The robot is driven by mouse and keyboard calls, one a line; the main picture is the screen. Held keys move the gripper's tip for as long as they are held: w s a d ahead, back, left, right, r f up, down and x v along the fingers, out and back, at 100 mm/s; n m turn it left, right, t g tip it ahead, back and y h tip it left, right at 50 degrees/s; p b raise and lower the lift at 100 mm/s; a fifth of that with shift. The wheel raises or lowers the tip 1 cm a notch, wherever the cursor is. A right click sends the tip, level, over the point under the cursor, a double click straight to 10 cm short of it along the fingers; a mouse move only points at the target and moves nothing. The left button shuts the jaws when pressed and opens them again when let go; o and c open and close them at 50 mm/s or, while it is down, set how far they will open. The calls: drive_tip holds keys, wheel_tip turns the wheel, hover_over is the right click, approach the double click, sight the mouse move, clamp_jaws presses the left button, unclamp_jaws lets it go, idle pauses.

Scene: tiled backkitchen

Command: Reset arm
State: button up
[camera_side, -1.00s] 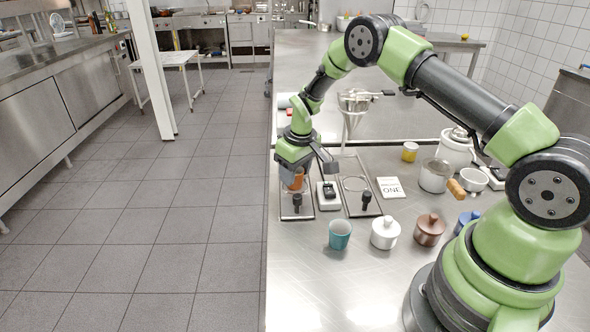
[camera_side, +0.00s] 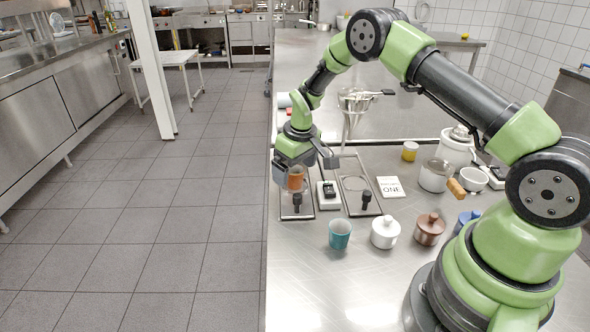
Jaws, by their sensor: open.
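My gripper (camera_side: 296,180) is at the left part of the steel table, pointing down over a dark-framed tray (camera_side: 308,213). An orange-brown cylindrical thing (camera_side: 296,178) shows at the jaws, upright over the tray. The jaws are open; whether they still touch it is hard to tell at this size. My arm reaches over from the right.
A small white device (camera_side: 328,195) and a second tray (camera_side: 358,197) stand just right of my gripper. A teal cup (camera_side: 340,234), white pot (camera_side: 385,233) and brown pot (camera_side: 430,229) line the front. A glass funnel stand (camera_side: 350,110) rises behind. The front left table is clear.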

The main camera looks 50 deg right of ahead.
wheel_tip(320, 180, up, 6)
idle(0.6)
drive_tip(key=s+a+r+m+t, duration=0.1)
drive_tip(key=s+a+r, duration=0.25)
drive_tip(key=r, duration=0.55)
drive_tip(key=s+a+r+m+t, duration=0.1)
drive_tip(key=s+a+r, duration=0.1)
drive_tip(key=s+r, duration=0.45)
drive_tip(key=s+a+r+m+t+y, duration=0.1)
drive_tip(key=s+a+r, duration=0.1)
drive_tip(key=s, duration=0.6)
drive_tip(key=s+a+r+m+t+y, duration=0.1)
drive_tip(key=s+a+r+t, duration=0.1)
drive_tip(key=s, duration=0.6)
drive_tip(key=shift+s+a+r, duration=0.35)
drive_tip(key=shift+a+r, duration=0.15)
drive_tip(key=shift+r, duration=0.35)
